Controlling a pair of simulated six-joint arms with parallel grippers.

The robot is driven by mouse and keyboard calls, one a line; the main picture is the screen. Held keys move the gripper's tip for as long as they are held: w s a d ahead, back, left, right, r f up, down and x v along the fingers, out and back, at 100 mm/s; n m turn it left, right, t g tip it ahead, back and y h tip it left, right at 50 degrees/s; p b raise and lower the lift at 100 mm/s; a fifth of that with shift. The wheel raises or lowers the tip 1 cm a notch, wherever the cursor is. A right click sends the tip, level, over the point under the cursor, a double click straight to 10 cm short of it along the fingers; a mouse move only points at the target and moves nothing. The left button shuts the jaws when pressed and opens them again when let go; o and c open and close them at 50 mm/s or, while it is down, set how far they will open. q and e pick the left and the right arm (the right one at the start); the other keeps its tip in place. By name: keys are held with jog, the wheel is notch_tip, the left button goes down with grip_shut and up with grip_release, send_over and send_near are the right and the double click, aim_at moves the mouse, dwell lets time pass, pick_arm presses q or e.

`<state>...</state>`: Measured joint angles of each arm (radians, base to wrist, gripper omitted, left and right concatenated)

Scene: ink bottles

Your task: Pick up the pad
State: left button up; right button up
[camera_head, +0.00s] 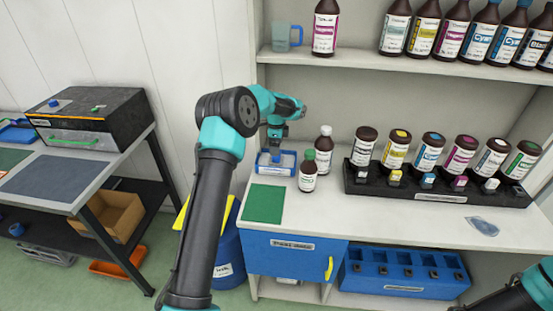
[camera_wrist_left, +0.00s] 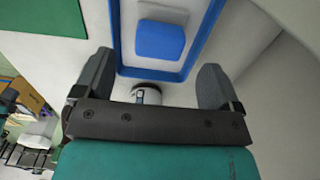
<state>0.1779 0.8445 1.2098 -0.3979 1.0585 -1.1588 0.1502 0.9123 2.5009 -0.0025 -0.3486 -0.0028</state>
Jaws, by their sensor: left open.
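A small blue pad (camera_wrist_left: 160,40) lies in a shallow white tray with a blue rim (camera_wrist_left: 187,70) in the left wrist view. The tray (camera_head: 262,168) also shows on the counter in the head view, left of the bottles. My left gripper (camera_wrist_left: 155,78) is open and empty, with its fingers wide apart. In the head view it (camera_head: 277,138) hangs just above the tray and hides part of it. The pad lies beyond the gap between the fingers and is apart from them. My right gripper is out of view; only part of that arm shows at lower right.
A white-capped bottle (camera_head: 325,145) and a green-capped bottle (camera_head: 308,172) stand close right of the tray. A green mat (camera_head: 263,203) lies in front. A black rack (camera_head: 430,188) holds several bottles. A shelf (camera_head: 400,66) overhangs the counter.

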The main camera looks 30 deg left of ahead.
aim_at(279, 160)
pick_arm(q)
jog(key=shift+f, duration=2.55)
jog(key=c, duration=1)
